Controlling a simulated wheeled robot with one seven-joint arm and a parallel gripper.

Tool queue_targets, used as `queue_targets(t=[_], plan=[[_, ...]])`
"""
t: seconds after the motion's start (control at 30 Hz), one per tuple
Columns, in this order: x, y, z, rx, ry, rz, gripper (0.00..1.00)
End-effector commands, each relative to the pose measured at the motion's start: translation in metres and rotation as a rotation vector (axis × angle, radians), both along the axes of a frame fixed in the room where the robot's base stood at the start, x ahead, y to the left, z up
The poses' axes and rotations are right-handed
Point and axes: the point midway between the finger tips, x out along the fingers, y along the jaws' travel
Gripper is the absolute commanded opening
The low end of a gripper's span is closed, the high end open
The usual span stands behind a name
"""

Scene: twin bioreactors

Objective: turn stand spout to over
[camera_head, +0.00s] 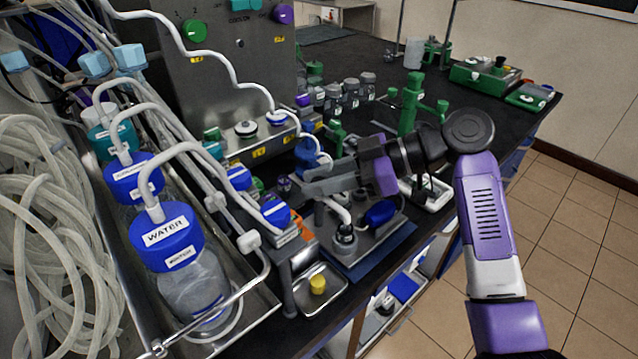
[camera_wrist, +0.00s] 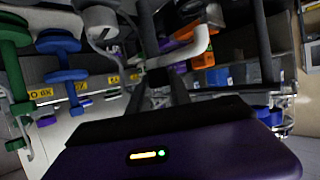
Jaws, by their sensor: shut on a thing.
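My gripper (camera_head: 318,182) reaches left from the purple wrist over the steel stand beside the bench rig. Its fingers (camera_wrist: 160,92) show dark in the wrist view, close together, and appear shut on the pale stand spout. The spout (camera_wrist: 195,45) is a white bent tube just beyond the fingertips, with its elbow at the right. In the head view a pale curved tube (camera_head: 338,211) shows below the fingers, above a black-capped bottle (camera_head: 345,238). The exact contact is hidden by the fingers, and I cannot tell which way the spout's mouth points.
Blue-capped bottles, one labelled WATER (camera_head: 166,237), stand in a steel tray at left with hoses above. A small tray holds a yellow cap (camera_head: 317,285). A green stand (camera_head: 411,105) is behind my wrist.

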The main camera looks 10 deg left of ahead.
Motion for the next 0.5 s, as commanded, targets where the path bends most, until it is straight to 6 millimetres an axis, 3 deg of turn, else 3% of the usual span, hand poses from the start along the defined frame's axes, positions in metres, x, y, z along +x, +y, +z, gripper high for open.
queue_targets(t=[0.33,0.37,0.43,0.5], plan=[[0.0001,-0.0002,-0.0003,-0.001,0.0,0.001,0.0],[0.0001,-0.0002,-0.0003,-0.001,0.0,0.001,0.3],[0.0001,-0.0001,-0.0004,-0.001,0.0,0.001,0.44],[0.0001,-0.0001,-0.0004,-0.001,0.0,0.001,0.46]])
